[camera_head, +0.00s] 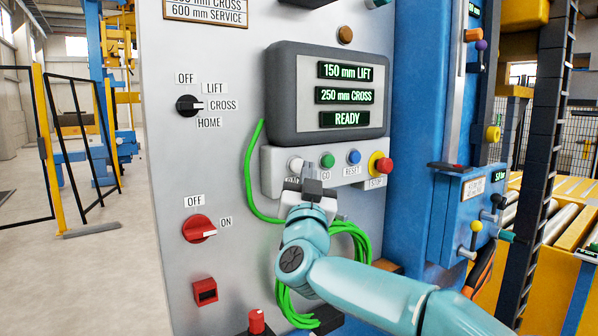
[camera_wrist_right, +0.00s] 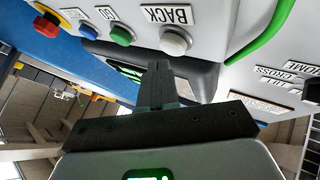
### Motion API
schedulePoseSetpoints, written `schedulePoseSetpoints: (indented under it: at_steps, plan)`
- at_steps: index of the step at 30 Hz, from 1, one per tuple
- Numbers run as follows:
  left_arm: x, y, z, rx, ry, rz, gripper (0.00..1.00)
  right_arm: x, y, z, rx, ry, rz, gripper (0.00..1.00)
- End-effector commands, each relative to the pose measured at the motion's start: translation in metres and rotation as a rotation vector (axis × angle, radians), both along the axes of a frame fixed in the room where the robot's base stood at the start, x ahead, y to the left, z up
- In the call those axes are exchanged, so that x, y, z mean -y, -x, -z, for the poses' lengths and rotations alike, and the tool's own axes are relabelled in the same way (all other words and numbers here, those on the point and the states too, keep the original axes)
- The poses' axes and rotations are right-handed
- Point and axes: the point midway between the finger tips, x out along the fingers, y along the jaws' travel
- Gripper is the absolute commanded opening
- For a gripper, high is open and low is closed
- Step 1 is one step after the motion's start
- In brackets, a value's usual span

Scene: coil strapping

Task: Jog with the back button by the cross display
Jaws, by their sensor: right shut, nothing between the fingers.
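The display box (camera_head: 283,97) on the grey panel shows "150 mm LIFT", "250 mm CROSS" on the cross display (camera_head: 346,95) and "READY". Below it is a strip of buttons. The pale back button (camera_head: 295,164) is at its left end, its label partly hidden by my gripper. In the right wrist view the back button (camera_wrist_right: 175,41) and its BACK label appear upside down. My right gripper (camera_head: 311,185) is shut and empty, just below the back button. Its fingertips (camera_wrist_right: 158,70) look close to the button, but I cannot tell contact. My left gripper is out of view.
Right of it are the green GO button (camera_head: 327,160), blue RESET button (camera_head: 354,157) and red stop button (camera_head: 381,165). The black selector (camera_head: 189,105) points to CROSS; the red switch (camera_head: 199,229) points to ON. Green cable (camera_head: 350,232) hangs behind my right arm.

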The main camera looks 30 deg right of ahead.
Motion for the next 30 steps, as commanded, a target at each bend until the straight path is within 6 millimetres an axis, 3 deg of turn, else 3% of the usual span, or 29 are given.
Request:
schedulePoseSetpoints:
  at_steps: [9,22,30]
  plan:
    - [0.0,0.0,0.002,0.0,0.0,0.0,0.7,0.0,0.003,0.0,0.001,-0.001,0.001,0.0]
    - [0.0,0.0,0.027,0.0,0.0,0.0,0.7,0.004,0.044,0.001,0.004,-0.001,0.001,0.0]
    - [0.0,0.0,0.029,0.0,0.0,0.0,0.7,0.004,0.051,-0.001,0.001,-0.001,0.001,0.0]
